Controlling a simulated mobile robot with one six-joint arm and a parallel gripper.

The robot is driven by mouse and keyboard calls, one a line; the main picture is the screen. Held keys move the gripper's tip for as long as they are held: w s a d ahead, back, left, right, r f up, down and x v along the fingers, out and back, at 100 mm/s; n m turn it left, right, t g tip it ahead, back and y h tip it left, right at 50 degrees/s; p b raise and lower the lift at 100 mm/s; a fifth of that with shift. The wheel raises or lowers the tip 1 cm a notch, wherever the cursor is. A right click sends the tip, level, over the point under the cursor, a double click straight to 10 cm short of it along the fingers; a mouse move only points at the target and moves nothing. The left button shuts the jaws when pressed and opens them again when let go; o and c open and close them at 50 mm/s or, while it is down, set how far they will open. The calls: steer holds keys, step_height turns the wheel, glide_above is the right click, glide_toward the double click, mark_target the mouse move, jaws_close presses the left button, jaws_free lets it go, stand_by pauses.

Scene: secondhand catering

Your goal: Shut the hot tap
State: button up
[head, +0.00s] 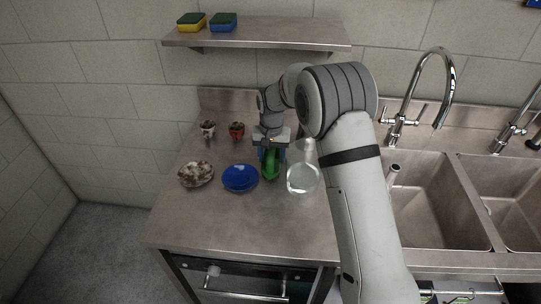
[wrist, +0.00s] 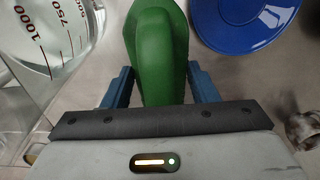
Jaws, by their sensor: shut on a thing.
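A chrome swan-neck tap (head: 447,95) stands behind the left sink basin, with small side levers at its base. I cannot tell which lever is hot, or whether water runs. A second tap (head: 513,130) is partly in view at the right edge. My gripper (head: 270,152) is over the counter, well left of the taps. It is shut on a green rounded thing (head: 270,168), which also shows between the blue fingers in the wrist view (wrist: 158,50). The green thing is low at the counter; whether it touches it is unclear.
A clear measuring jug (head: 302,180) stands right beside the green thing, a blue plate (head: 240,178) left of it. A soiled plate (head: 195,174) and two dirty cups (head: 236,130) (head: 208,129) stand further left. Sponges lie on the shelf (head: 270,34) above. The left basin (head: 435,210) holds a pale-ended thing.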

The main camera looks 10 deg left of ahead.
steer(key=shift+f, duration=0.3)
steer(key=shift+f, duration=0.1)
steer(key=o, duration=0.9)
step_height(320, 180, up, 12)
steer(key=shift+r+b, duration=0.15)
steer(key=shift+b, duration=1.1)
